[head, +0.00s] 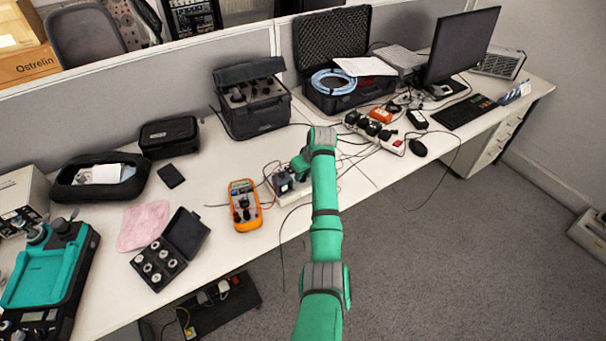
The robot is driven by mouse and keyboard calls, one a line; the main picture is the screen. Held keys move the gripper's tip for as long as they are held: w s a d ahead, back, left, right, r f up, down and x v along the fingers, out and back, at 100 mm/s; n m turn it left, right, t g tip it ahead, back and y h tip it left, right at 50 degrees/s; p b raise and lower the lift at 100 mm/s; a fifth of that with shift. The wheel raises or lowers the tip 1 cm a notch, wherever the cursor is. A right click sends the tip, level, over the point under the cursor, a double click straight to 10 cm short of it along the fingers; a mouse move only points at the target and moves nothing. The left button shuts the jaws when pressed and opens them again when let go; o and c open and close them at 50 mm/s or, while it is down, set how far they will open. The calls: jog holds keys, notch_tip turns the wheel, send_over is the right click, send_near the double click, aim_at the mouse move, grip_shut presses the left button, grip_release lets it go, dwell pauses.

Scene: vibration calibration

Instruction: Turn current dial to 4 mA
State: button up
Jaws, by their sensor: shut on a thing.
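My green arm reaches up from the bottom of the head view and bends down at its far end. My gripper (300,172) points down at a small light box (291,195) with dark parts on top. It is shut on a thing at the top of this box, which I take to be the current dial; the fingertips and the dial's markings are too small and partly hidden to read. An orange handheld meter (245,205) with a round dark dial lies just left of the box, apart from my gripper.
Thin cables run around the box and meter. A black case (252,102) stands behind. A power strip (374,131) with plugs lies to the right. An open case of round weights (168,255) and a pink cloth (143,226) lie left. The bench's front edge is close to the box.

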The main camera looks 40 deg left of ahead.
jog(key=o, duration=1)
jog(key=shift+w, duration=0.15)
jog(key=shift+s+a+r, duration=0.1)
jog(key=shift+s+r, duration=0.05)
jog(key=shift+s, duration=0.05)
jog(key=v, duration=1)
jog(key=shift+w+d+r, duration=0.15)
jog(key=shift+d+r, duration=0.1)
jog(key=shift+d, duration=0.05)
jog(key=shift+w, duration=0.1)
